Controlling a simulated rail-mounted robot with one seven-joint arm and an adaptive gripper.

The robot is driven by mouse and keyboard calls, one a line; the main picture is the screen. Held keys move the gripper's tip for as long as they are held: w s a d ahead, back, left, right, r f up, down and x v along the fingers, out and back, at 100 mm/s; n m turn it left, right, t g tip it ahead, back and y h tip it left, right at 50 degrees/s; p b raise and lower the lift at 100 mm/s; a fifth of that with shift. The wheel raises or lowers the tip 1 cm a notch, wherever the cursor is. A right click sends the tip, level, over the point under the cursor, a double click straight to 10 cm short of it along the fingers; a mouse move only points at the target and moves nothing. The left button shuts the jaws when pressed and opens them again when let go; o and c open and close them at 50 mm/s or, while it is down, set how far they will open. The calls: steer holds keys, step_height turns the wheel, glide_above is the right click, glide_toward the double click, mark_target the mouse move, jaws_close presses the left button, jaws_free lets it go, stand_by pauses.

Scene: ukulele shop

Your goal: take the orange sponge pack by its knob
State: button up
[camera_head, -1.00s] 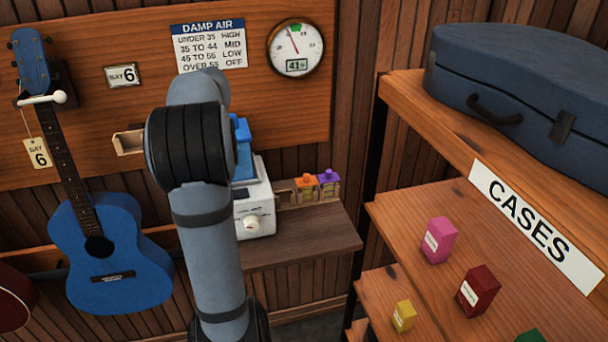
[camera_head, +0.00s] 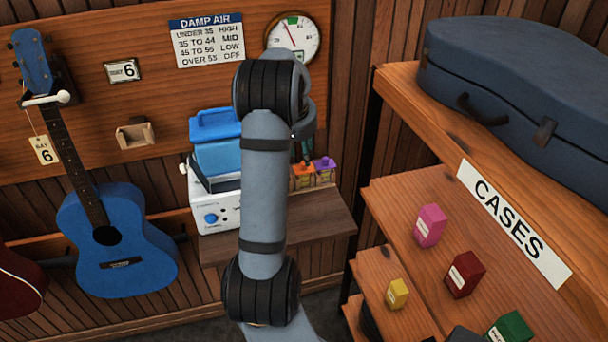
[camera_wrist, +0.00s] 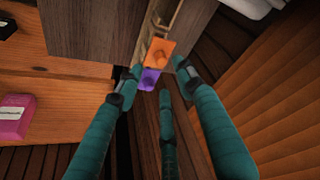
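The orange sponge pack (camera_head: 302,178) sits in a small wooden holder on the brown bench, just left of the purple pack (camera_head: 324,167). In the wrist view the orange pack (camera_wrist: 159,47) shows its knob (camera_wrist: 159,57) facing me, with the purple pack (camera_wrist: 149,79) touching or close beside it. My gripper (camera_wrist: 157,78) has teal fingers spread apart, with nothing held. The fingertips lie around the two packs in the picture; I cannot tell the remaining distance. In the head view my arm hides most of the gripper.
A white machine (camera_head: 215,212) with a blue tank (camera_head: 217,140) stands left of the packs. At right, stepped shelves hold pink (camera_head: 430,225), dark red (camera_head: 465,274) and yellow boxes (camera_head: 398,293), below a guitar case (camera_head: 510,85). A blue ukulele (camera_head: 118,240) hangs at left.

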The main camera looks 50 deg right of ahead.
mark_target(303, 164)
steer(key=p+x, duration=0.2)
steer(key=x, duration=0.3)
steer(key=shift+w+f, duration=0.2)
steer(key=c, duration=0.3)
jaws_close()
